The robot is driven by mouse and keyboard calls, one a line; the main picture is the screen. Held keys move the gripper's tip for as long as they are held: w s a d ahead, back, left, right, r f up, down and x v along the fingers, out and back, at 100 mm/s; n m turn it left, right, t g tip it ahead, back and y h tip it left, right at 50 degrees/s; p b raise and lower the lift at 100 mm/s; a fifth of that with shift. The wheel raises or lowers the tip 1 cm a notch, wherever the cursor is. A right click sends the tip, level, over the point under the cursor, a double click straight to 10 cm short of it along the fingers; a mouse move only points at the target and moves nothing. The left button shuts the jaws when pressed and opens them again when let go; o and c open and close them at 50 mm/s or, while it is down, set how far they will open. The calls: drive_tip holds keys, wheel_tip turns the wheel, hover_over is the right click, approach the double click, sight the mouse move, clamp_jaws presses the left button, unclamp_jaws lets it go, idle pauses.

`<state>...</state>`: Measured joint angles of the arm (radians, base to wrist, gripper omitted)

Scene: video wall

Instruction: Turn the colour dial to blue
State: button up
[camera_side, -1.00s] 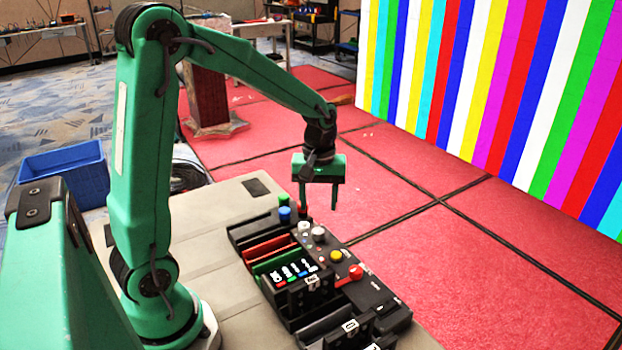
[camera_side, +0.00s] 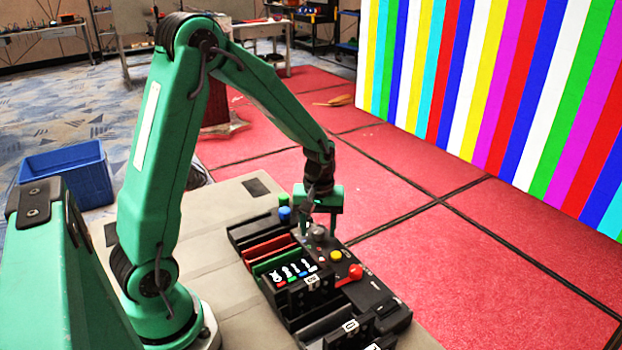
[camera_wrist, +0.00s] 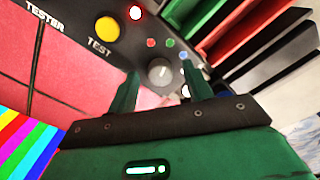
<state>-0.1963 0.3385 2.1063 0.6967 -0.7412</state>
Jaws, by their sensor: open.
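The colour dial is a round grey knob (camera_wrist: 160,72) on the black panel. Small red, green and blue dots sit around it in the wrist view, with a white spot near my right-hand finger. The dial (camera_side: 318,233) also shows in the side view below my gripper. My gripper (camera_wrist: 160,76) is open, with one finger on each side of the knob; I cannot tell whether they touch it. In the side view my gripper (camera_side: 319,228) points down over the panel. Which dot the knob points to is not clear.
The video wall (camera_side: 500,90) shows many-coloured stripes.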

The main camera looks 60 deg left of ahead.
drive_tip(key=c, duration=1)
drive_tip(key=shift+o, duration=0.2)
drive_tip(key=shift+m, duration=0.5)
drive_tip(key=m, duration=0.2)
drive_tip(key=shift+m, duration=2.5)
drive_tip(key=o, duration=1)
drive_tip(key=shift+c, duration=0.2)
